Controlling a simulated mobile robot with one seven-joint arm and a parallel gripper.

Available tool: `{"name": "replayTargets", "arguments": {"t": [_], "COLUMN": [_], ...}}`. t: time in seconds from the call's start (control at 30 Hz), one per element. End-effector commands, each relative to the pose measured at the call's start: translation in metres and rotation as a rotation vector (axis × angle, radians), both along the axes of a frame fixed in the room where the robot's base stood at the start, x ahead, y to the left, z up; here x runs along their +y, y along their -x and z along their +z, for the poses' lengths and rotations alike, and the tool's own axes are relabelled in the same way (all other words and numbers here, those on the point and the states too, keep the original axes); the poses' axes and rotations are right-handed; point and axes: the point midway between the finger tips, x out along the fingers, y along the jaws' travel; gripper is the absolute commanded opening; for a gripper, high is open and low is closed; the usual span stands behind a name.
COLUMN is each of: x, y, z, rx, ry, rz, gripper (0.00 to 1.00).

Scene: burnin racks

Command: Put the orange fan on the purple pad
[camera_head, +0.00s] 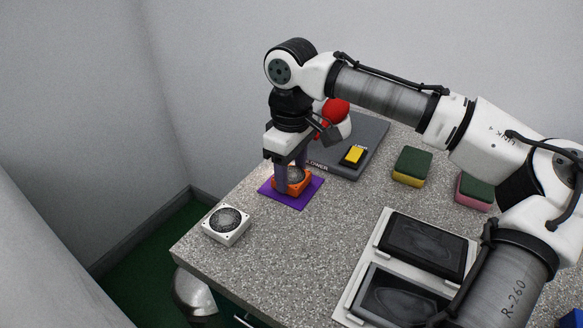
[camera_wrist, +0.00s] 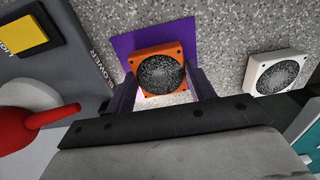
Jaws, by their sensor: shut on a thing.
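The orange fan (camera_head: 294,184) is a square block with a dark round grille. It is at the purple pad (camera_head: 310,194), which lies flat on the speckled counter; whether the fan touches the pad or is just above it I cannot tell. In the wrist view the orange fan (camera_wrist: 158,57) is between the two fingers of my gripper (camera_wrist: 160,88), and the purple pad (camera_wrist: 125,44) shows behind and beside it. My gripper (camera_head: 291,180) points down and is shut on the orange fan. Its fingers hide part of the fan in the head view.
A white fan (camera_head: 226,224) stands near the counter's left edge. A grey blower panel (camera_head: 372,136) with a yellow switch (camera_head: 354,155) and a red part (camera_head: 337,109) is behind my gripper. Sponges (camera_head: 412,166) and a white tray (camera_head: 387,216) with dark panels lie to the right.

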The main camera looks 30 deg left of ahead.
Motion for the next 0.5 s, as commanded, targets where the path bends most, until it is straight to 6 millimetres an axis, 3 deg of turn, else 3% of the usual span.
{"name": "replayTargets", "arguments": {"t": [0.23,0.27,0.4,0.5], "x": [0.0001,0.0001,0.0001,0.0001], "y": [0.0000,-0.0002,-0.0002,-0.0002], "z": [-0.0025,-0.0023,-0.0021,-0.0020], "rx": [0.000,-0.001,-0.001,-0.001], "ry": [0.000,0.000,0.000,0.000], "rz": [0.001,0.000,0.000,0.000], "gripper": [0.31,0.56,0.75,0.76]}}
